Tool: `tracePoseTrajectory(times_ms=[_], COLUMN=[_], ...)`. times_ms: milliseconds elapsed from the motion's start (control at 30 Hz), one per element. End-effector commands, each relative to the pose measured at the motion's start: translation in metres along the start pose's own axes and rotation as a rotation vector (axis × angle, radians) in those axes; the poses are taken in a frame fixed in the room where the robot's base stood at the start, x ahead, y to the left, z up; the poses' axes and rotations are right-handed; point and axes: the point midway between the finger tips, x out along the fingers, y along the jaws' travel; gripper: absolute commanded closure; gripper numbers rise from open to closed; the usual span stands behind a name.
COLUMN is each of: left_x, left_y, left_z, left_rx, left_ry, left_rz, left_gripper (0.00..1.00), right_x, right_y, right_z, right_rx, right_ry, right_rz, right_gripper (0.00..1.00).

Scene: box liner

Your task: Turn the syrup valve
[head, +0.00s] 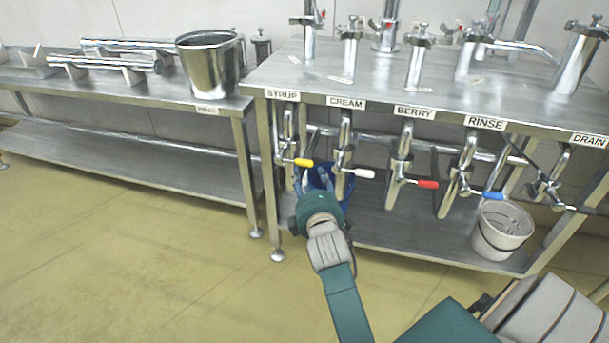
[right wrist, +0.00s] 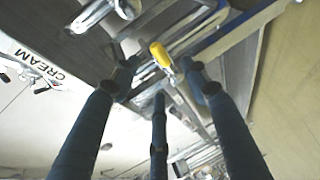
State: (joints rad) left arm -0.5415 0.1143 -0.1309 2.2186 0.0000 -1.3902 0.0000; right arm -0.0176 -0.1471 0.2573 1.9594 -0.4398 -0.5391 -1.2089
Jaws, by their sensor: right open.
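The syrup valve has a yellow lever handle (head: 303,162) on a steel pipe under the SYRUP label (head: 283,95), at the left end of the steel counter. The handle also shows in the right wrist view (right wrist: 160,54), ahead of and between my spread fingertips. My right gripper (head: 313,183) is just below the handle in the head view, with its blue fingers pointing up toward it. The right gripper is open and holds nothing. I cannot tell whether a finger touches the handle. My left gripper is not in view.
White (head: 361,173), red (head: 427,184) and blue (head: 492,195) valve handles hang to the right. A pale bucket (head: 503,227) stands on the lower shelf. The floor at left is clear.

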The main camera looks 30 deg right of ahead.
Motion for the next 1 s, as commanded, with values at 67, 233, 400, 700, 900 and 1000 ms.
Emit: tracePoseTrajectory(times_ms=[67,233,400,700,900,1000], left_x=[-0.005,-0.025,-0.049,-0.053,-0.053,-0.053], left_y=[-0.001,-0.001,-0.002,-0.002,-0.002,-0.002], left_z=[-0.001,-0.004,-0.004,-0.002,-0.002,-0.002], left_rx=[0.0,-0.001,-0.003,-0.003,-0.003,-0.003], left_ry=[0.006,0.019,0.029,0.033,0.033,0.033], left_rz=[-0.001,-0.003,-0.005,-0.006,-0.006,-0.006], left_gripper=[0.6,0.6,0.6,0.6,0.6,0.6], right_x=[0.005,0.032,0.066,0.102,0.106,0.106], right_y=[0.003,0.004,0.003,0.004,0.005,0.004], right_z=[0.002,0.002,0.001,0.001,0.001,0.001], right_rx=[-0.005,-0.005,-0.003,-0.003,-0.003,-0.003], right_ry=[-0.004,-0.004,-0.002,-0.002,-0.001,-0.001], right_rz=[0.008,0.009,0.009,0.007,0.007,0.007], right_gripper=[0.55,0.55,0.55,0.55,0.55,0.55])
